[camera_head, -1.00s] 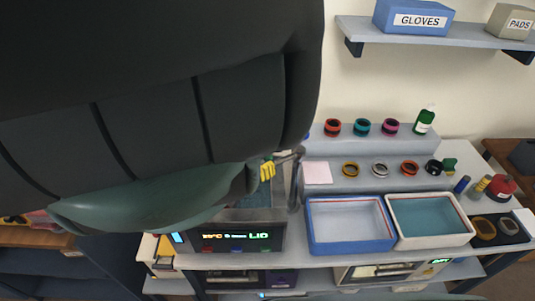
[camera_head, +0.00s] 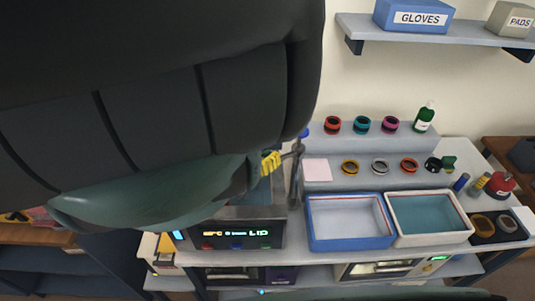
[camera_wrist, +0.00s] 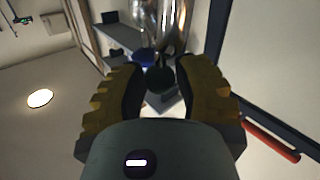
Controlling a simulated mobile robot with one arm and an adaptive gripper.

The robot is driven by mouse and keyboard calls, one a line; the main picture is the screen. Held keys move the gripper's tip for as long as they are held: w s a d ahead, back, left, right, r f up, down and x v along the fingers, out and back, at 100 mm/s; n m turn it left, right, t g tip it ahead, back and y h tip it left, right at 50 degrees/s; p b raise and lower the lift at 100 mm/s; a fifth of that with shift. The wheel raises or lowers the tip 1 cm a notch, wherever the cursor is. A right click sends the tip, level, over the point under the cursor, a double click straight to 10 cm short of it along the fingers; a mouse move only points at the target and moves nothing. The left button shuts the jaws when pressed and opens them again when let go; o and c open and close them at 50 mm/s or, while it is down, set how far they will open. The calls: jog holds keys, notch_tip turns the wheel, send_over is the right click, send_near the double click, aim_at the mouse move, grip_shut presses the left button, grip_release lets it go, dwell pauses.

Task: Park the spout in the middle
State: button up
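The spout (camera_head: 296,178) is a thin grey metal tube standing between the display unit and the blue-rimmed basin in the head view. A blue tip shows at its top. My gripper's yellow fingers (camera_head: 271,163) are just left of its upper part; my dark arm hides much of the left side. In the wrist view, my gripper (camera_wrist: 160,92) has its two yellow fingers apart, with a dark round knob (camera_wrist: 158,78) between them. Shiny metal (camera_wrist: 165,25) rises beyond the knob. I cannot tell whether the fingers touch the knob.
A blue-rimmed basin (camera_head: 350,246) and a white-rimmed basin (camera_head: 433,240) sit side by side right of the spout. A unit with a lit display (camera_head: 237,235) is to the left. Several rings stand on the steps behind, with a green bottle (camera_head: 424,118). A shelf (camera_head: 440,32) hangs above.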

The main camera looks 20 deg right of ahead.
grip_shut()
jog(key=shift+s, duration=0.1)
